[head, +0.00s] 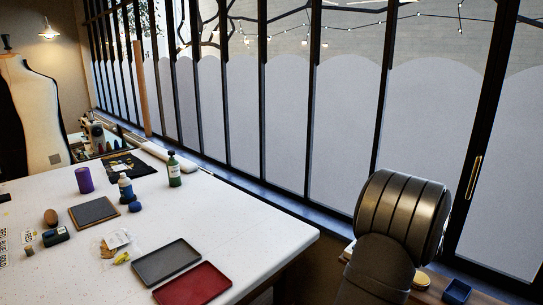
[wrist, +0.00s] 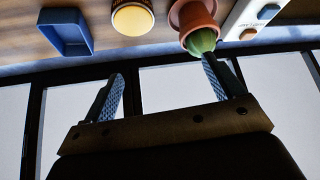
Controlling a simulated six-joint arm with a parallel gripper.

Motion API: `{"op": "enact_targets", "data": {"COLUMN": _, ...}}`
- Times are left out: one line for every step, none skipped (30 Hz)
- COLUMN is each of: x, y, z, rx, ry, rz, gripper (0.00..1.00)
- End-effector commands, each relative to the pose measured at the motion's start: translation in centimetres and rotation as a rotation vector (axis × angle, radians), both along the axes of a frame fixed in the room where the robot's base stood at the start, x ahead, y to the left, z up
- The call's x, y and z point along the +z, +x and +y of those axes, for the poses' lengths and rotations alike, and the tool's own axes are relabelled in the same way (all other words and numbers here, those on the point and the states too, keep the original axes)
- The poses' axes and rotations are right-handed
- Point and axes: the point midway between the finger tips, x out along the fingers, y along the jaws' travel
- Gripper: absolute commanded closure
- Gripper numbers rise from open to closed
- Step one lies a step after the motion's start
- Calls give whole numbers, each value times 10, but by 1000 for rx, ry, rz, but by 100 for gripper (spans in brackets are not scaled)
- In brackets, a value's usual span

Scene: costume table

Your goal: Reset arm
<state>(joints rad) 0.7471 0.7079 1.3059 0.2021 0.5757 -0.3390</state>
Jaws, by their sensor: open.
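My gripper (wrist: 163,85) shows in the wrist view with its two fingers spread wide apart and nothing between them. Beyond the fingers are window panes and, along the top of the picture, a wooden surface (wrist: 105,25) with small things on it. The right fingertip overlaps a terracotta pot (wrist: 194,18) with a green thing (wrist: 202,41) at it; I cannot tell whether they touch. In the head view my dark arm link fills the lower right, and the gripper itself does not show.
The white table (head: 257,225) holds a grey tray (head: 167,262), a red tray (head: 193,287), a green bottle (head: 174,172) and a purple cylinder (head: 84,180). A blue tray (wrist: 66,32) and a yellow-topped round container (wrist: 132,19) are on the wooden surface. The tall window (head: 345,130) stands behind.

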Motion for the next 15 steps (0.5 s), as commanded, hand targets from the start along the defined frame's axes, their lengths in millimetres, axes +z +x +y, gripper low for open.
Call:
{"op": "enact_targets", "data": {"x": 1, "y": 9, "z": 8, "rx": 18, "ry": 0, "rz": 0, "gripper": 14}}
{"op": "enact_targets", "data": {"x": 1, "y": 13, "z": 12, "rx": 26, "ry": 0, "rz": 0, "gripper": 14}}
{"op": "enact_targets", "data": {"x": 1, "y": 19, "z": 18, "rx": 38, "ry": 0, "rz": -1, "gripper": 14}}
{"op": "enact_targets", "data": {"x": 2, "y": 24, "z": 22, "rx": 47, "ry": -1, "rz": -1, "gripper": 14}}
{"op": "enact_targets", "data": {"x": 2, "y": 28, "z": 26, "rx": 56, "ry": -1, "rz": -1, "gripper": 14}}
{"op": "enact_targets", "data": {"x": 2, "y": 33, "z": 32, "rx": 67, "ry": -1, "rz": -1, "gripper": 14}}
{"op": "enact_targets", "data": {"x": 3, "y": 38, "z": 36, "rx": 76, "ry": -1, "rz": -1, "gripper": 14}}
{"op": "enact_targets", "data": {"x": 3, "y": 42, "z": 41, "rx": 85, "ry": 0, "rz": 0, "gripper": 14}}
{"op": "enact_targets", "data": {"x": 3, "y": 47, "z": 46, "rx": 96, "ry": 0, "rz": 0, "gripper": 14}}
{"op": "enact_targets", "data": {"x": 4, "y": 51, "z": 51, "rx": 105, "ry": 0, "rz": 0, "gripper": 14}}
{"op": "enact_targets", "data": {"x": 4, "y": 55, "z": 56, "rx": 114, "ry": 0, "rz": 0, "gripper": 14}}
{"op": "enact_targets", "data": {"x": 5, "y": 60, "z": 61, "rx": 125, "ry": 0, "rz": 0, "gripper": 14}}
{"op": "enact_targets", "data": {"x": 5, "y": 64, "z": 66, "rx": 135, "ry": 0, "rz": 0, "gripper": 14}}
{"op": "enact_targets", "data": {"x": 5, "y": 68, "z": 71, "rx": 143, "ry": 1, "rz": -1, "gripper": 14}}
{"op": "enact_targets", "data": {"x": 6, "y": 73, "z": 77, "rx": 155, "ry": 0, "rz": 0, "gripper": 14}}
